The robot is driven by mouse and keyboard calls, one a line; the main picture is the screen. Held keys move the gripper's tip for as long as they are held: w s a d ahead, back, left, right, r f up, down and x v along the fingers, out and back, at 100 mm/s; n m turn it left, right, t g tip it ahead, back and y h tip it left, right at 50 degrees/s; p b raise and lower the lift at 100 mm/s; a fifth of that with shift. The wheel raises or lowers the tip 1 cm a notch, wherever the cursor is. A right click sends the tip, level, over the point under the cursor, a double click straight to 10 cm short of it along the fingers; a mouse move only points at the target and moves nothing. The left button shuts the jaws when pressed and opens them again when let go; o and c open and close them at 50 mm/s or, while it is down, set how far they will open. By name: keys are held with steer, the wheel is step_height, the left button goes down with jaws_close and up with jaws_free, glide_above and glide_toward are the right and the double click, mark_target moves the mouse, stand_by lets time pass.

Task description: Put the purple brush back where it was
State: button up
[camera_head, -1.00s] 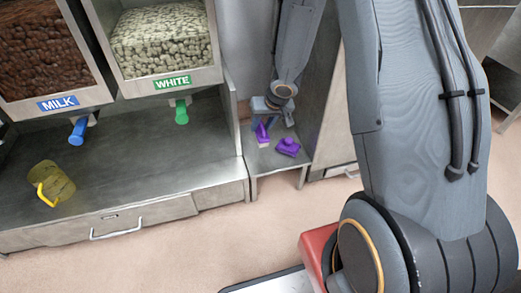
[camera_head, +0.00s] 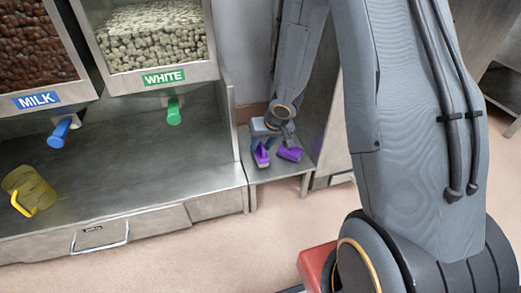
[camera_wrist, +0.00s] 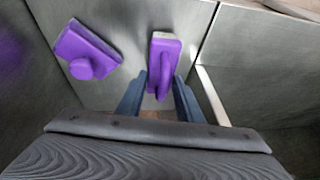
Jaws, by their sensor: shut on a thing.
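The purple brush (camera_head: 262,155), with a pale edge along its base, is between the fingers of my gripper (camera_head: 264,145) in the low steel bay right of the dispensers. In the wrist view the brush (camera_wrist: 165,50) shows its pale strip at the far end, and its handle is between the two fingers of my gripper (camera_wrist: 160,80), which is shut on it. I cannot tell whether the brush touches the shelf. A second purple tool (camera_head: 290,153) lies just right of it. In the wrist view that tool (camera_wrist: 88,52) is at the upper left, with a rounded handle.
The bay's shelf (camera_head: 268,176) has a wall close on its right. Left of it is a steel counter (camera_head: 120,175) with a yellow-handled jug (camera_head: 28,188) and MILK (camera_head: 37,100) and WHITE (camera_head: 164,78) dispensers above. A drawer handle (camera_head: 100,240) sticks out in front.

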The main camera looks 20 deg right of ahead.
steer(key=shift+f, duration=0.3)
steer(key=o, duration=1.2)
steer(key=shift+o, duration=0.2)
steer(key=s+a+r+h+p, duration=0.1)
steer(key=s+r+p, duration=0.15)
steer(key=r, duration=0.35)
steer(key=s+a+r+n+p, duration=0.1)
steer(key=r+p, duration=0.3)
steer(key=r, duration=0.3)
steer(key=s+a+r+h+p, duration=0.1)
steer(key=s+r+p, duration=0.15)
steer(key=r, duration=0.35)
steer(key=s+a+r+n+g, duration=0.1)
steer(key=s+a+r, duration=0.4)
steer(key=s, duration=0.5)
steer(key=s+a+r+n+g+y, duration=0.1)
steer(key=s+a+r+n+g, duration=0.1)
steer(key=s+a+r, duration=0.4)
steer(key=s+a+r+n+g+y, duration=0.1)
steer(key=s+a+r, duration=0.4)
steer(key=s, duration=0.8)
steer(key=shift+s+a+r+n+p, duration=0.15)
steer(key=shift+s+a+n+p, duration=0.2)
steer(key=shift+a+n, duration=0.55)
